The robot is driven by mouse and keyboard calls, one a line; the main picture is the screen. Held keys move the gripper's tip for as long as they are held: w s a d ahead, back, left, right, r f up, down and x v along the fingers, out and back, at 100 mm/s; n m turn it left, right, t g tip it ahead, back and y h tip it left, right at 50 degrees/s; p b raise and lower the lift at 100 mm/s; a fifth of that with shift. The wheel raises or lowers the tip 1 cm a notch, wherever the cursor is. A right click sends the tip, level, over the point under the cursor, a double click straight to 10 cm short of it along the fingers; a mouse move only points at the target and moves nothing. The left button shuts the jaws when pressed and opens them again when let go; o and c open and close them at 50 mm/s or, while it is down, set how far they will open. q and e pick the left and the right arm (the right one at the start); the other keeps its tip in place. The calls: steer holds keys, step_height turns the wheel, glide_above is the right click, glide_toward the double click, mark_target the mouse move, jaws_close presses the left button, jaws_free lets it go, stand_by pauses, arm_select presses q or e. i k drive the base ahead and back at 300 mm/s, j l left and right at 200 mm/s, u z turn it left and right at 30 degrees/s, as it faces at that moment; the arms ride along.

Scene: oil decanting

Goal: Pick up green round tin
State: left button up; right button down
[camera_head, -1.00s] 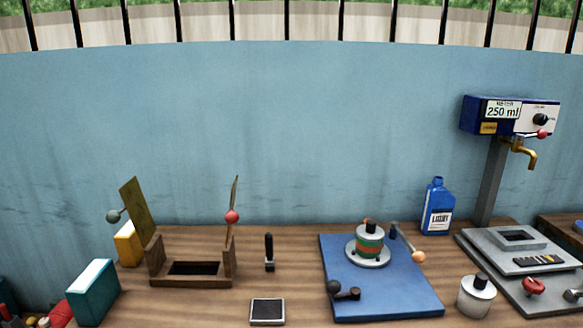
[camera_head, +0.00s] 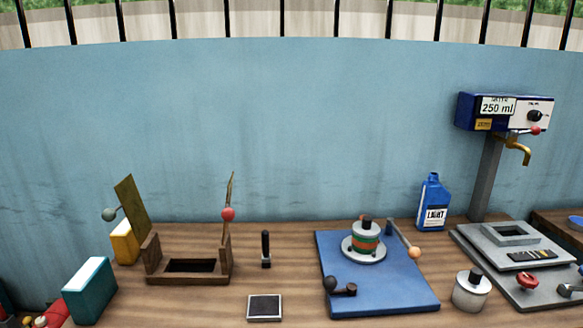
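A round tin with green and orange-red bands and a dark cap (camera_head: 366,237) stands upright on a pale round disc (camera_head: 364,252) on the blue board (camera_head: 385,291). A lever with an orange ball end (camera_head: 413,252) is just right of the tin. A dark-knobbed crank (camera_head: 340,287) sits at the board's front left. Neither of my grippers shows in the head view.
A white tin with a dark cap (camera_head: 471,291) stands right of the board. A blue bottle (camera_head: 433,203) is behind it. A grey dispenser stand with a tap (camera_head: 487,178) rises at the right. A wooden frame with two upright flaps (camera_head: 189,277), a stamp (camera_head: 266,249) and an ink pad (camera_head: 265,307) are to the left.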

mark_target(366, 234)
steer(key=i+l, duration=0.1)
steer(key=l, duration=0.3)
steer(key=i+l+z, duration=0.1)
steer(key=l, duration=0.25)
steer(key=i+l+z, duration=0.1)
steer(key=l, duration=0.3)
steer(key=i+l, duration=0.15)
steer(key=l, duration=0.2)
